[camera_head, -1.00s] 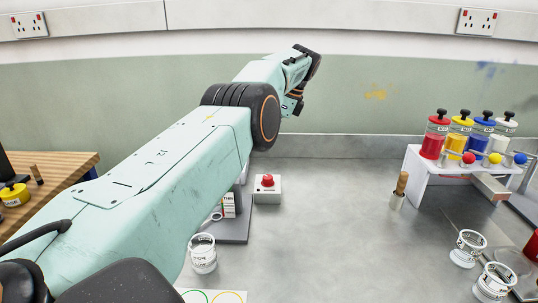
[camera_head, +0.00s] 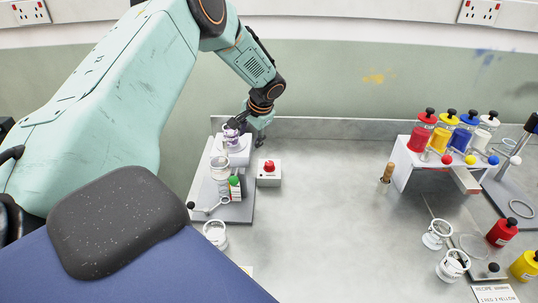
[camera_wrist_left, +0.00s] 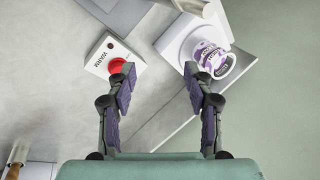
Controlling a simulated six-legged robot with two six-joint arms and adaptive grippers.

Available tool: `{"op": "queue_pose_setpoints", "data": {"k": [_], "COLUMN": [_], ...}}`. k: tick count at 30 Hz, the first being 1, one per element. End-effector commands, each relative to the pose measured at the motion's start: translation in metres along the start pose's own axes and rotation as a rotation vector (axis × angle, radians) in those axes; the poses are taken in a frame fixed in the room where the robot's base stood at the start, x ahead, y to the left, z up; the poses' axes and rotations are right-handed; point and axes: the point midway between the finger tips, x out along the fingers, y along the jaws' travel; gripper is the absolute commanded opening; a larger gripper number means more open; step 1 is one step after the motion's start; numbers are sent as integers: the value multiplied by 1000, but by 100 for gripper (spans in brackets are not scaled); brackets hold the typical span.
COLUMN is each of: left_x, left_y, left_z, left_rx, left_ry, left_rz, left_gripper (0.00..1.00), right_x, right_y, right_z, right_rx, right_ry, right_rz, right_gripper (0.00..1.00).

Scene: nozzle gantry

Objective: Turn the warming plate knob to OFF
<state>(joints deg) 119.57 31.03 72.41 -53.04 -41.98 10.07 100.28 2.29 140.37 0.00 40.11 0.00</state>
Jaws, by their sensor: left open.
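A white box (camera_head: 268,181) with a red round knob (camera_head: 269,166) stands on the bench. The knob also shows in the left wrist view (camera_wrist_left: 116,66), partly behind one fingertip. My left gripper (camera_head: 247,122) is above the back of the bench, behind and left of the box. In the left wrist view its jaws (camera_wrist_left: 158,73) are open with nothing between them. A purple-and-white labelled cup (camera_wrist_left: 213,60) sits on a white stand (camera_wrist_left: 178,40). My right gripper is not in view.
A grey base (camera_head: 238,211) carries the white stand and a green-topped item (camera_head: 235,187). A clear cup (camera_head: 215,234) stands in front. A white rack (camera_head: 405,165) of coloured jars is at right, with a wooden-handled tool (camera_head: 387,173) beside it. The middle bench is clear.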

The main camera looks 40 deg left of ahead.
Motion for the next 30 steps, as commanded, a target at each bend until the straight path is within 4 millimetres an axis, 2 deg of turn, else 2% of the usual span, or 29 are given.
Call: {"op": "queue_pose_setpoints", "data": {"k": [6,9,15,20,30], "left_x": [17,17,13,18,66], "left_y": [47,60,64,64,71], "left_z": [0,-8,-23,-24,-35], "left_rx": [-324,-474,-686,-728,-725], "left_ry": [113,157,202,197,196], "left_rz": [102,154,216,219,217], "left_gripper": [52,52,52,52,52], "right_x": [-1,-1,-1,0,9], "right_y": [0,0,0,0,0], "right_z": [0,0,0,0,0], "right_rx": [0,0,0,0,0], "right_ry": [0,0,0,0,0], "right_rz": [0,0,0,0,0], "right_gripper": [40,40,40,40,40]}}
